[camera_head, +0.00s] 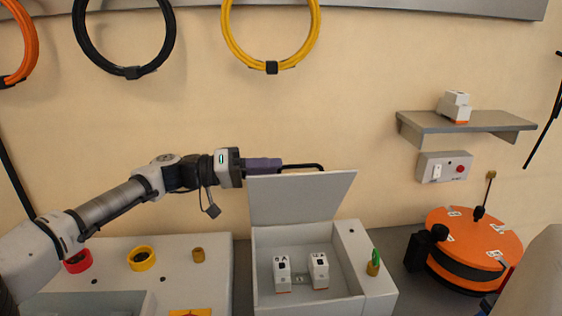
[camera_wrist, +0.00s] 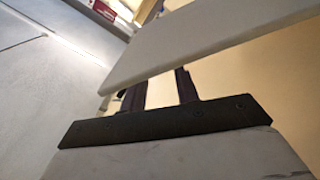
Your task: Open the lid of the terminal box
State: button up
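The terminal box (camera_head: 376,285) is a pale grey box at the lower middle of the head view. Its lid (camera_head: 300,199) stands raised, nearly upright, at the back, so the inside shows. A thin black handle (camera_head: 304,167) runs along the lid's upper edge. My gripper (camera_head: 282,165) is at the lid's upper left, close to the handle's left end; I cannot tell whether they touch. In the wrist view, the two dark fingers of my gripper (camera_wrist: 160,88) stand apart with wall showing between them. A pale slab, seemingly the lid (camera_wrist: 205,42), crosses beyond and hides their tips.
Inside the box are two white blocks (camera_head: 282,274) (camera_head: 319,270). A green-topped brass part (camera_head: 374,263) stands on its right side. A pale bench unit with red and yellow rings (camera_head: 142,258) is left. An orange round machine (camera_head: 470,245) is right. A shelf (camera_head: 465,122) is above.

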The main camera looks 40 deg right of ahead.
jog(key=shift+x, duration=1.45)
jog(key=shift+c, duration=0.3)
grip_shut()
